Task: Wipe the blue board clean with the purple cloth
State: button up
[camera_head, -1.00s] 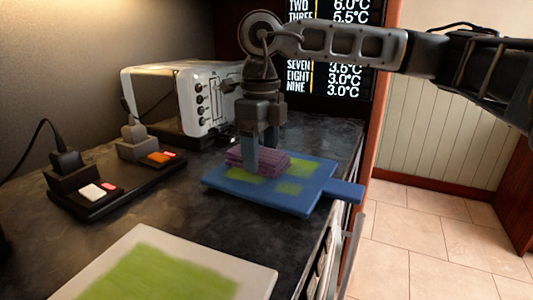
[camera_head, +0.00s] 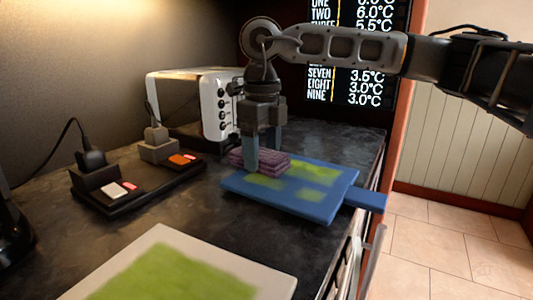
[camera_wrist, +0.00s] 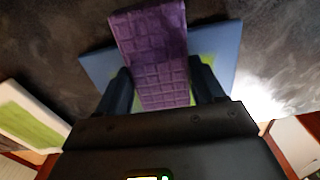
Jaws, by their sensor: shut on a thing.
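The purple cloth (camera_head: 272,164) is a folded pad at the back left edge of the blue board (camera_head: 290,206), partly over that edge. My gripper (camera_head: 264,160) points down and is shut on the cloth, pressing it low at the board. In the wrist view the cloth (camera_wrist: 152,42) lies between my fingers (camera_wrist: 160,88) and reaches past the far edge of the board (camera_wrist: 228,48). The surface beneath the cloth is hidden.
A white board with a large green patch (camera_head: 175,276) lies in front. A black power strip (camera_head: 140,193) with plugs and lit switches sits left. A white toaster-like appliance (camera_head: 200,105) stands behind. The counter's right edge is close to the blue board's handle (camera_head: 365,201).

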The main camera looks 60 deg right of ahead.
aim_at(308, 172)
jog(key=shift+d, duration=1.45)
jog(key=shift+s+b, duration=0.55)
jog(key=shift+s, duration=0.6)
jog(key=shift+s+b, duration=1.95)
jog(key=shift+s, duration=4.75)
jog(key=shift+w+b, duration=1.05)
jog(key=shift+w, duration=2.3)
jog(key=shift+w+b, duration=0.3)
jog(key=shift+w, duration=4.15)
jog(key=shift+a+b, duration=0.35)
jog(key=shift+a, duration=1.15)
jog(key=shift+s, duration=0.15)
